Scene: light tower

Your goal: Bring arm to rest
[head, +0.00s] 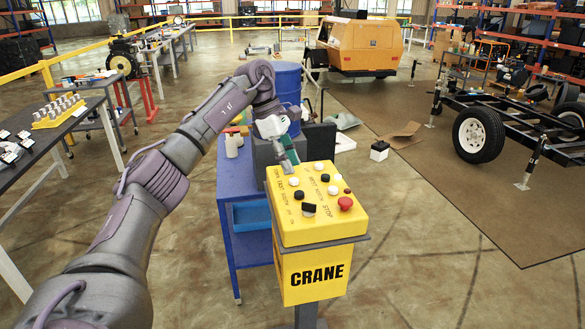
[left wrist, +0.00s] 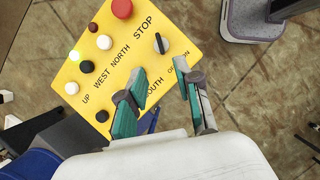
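The yellow crane control box (head: 322,232) stands on a post in front of me, with "CRANE" on its front. Its sloped top has white and black buttons, a red mushroom button (head: 345,203) and a black rotary switch (head: 308,210). My left arm reaches across from the left, and my left gripper (head: 288,160) is at the far left edge of the box top. In the left wrist view its two teal fingers (left wrist: 163,82) are apart with nothing between them, over the lettered panel (left wrist: 98,58). Contact cannot be told. My right gripper is out of view.
A blue cart (head: 238,190) with dark boxes stands left of and behind the control box, near my left arm. A blue barrel (head: 286,85) is behind it. A table with a yellow tray (head: 60,112) is at left. Open floor lies to the right, before a trailer frame (head: 520,115).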

